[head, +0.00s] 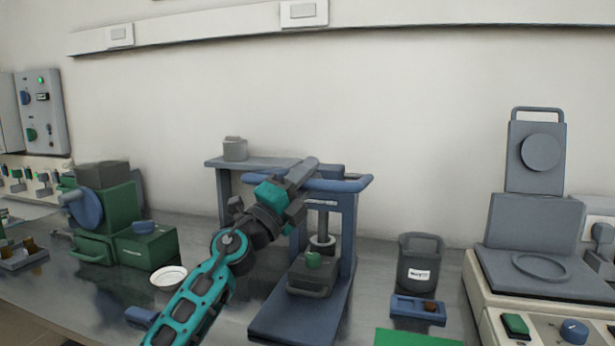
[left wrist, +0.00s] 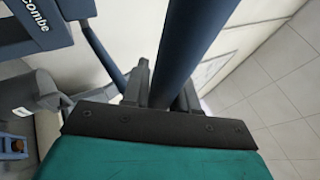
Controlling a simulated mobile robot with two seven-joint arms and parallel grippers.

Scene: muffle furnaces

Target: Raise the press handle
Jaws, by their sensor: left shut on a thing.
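The blue press (head: 346,235) stands on the bench in the middle of the head view, with a flat base and an upright frame. Its blue press handle (head: 345,184) is at the top of the frame, roughly level. My left gripper (head: 298,190) is at the left end of the handle and shut on it. In the left wrist view the dark blue handle bar (left wrist: 199,45) runs between the fingers of my left gripper (left wrist: 160,88). The gripper and wrist hide part of the press and handle. My right gripper is not in view.
A grey stand (head: 222,163) is behind my left arm. A green machine (head: 105,222) and white dish (head: 168,277) are at left. A dark grey bucket (head: 420,265), blue tray (head: 418,311) and cream apparatus (head: 480,290) are at right.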

